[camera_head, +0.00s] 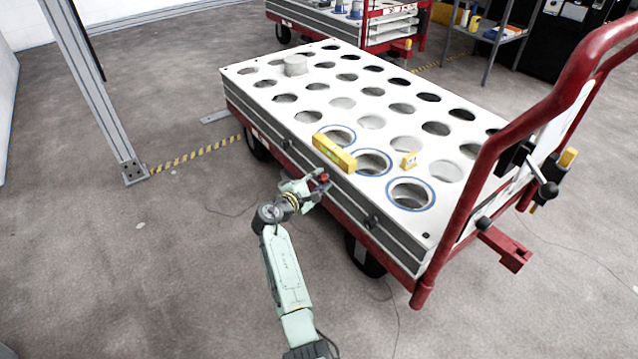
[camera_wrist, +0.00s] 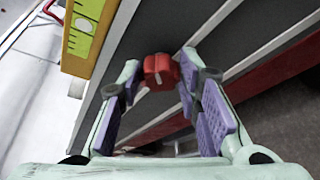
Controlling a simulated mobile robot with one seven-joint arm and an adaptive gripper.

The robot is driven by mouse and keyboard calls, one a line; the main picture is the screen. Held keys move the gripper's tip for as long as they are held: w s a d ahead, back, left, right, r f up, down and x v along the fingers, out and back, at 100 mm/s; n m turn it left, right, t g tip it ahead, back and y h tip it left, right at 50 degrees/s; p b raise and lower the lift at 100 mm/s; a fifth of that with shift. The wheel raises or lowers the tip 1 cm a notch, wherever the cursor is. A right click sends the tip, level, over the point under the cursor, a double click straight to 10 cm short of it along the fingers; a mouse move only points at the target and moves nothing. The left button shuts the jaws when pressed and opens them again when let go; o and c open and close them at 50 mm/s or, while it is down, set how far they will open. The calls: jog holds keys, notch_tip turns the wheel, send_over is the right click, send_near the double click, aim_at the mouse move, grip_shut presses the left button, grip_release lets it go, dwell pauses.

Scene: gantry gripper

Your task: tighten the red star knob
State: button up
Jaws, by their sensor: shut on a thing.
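The red star knob (camera_head: 324,178) sits on the grey side rail of the white-topped cart, just below its top edge. It also shows in the wrist view (camera_wrist: 160,71), between the fingertips. My gripper (camera_head: 317,182) reaches the knob from the front left. In the wrist view my gripper (camera_wrist: 160,68) has one fingertip on each side of the knob and is shut on it. The knob's far side and its stem are hidden.
A yellow level (camera_head: 334,152) lies at the cart's edge just above the knob; it also shows in the wrist view (camera_wrist: 84,30). The cart top (camera_head: 325,176) has many round holes. A red handle frame (camera_head: 482,165) rises at right.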

dwell(0.4)
jog(key=o, duration=1.1)
jog(key=shift+o, duration=0.2)
notch_tip(320, 180, up, 10)
jog(key=shift+a, duration=0.15)
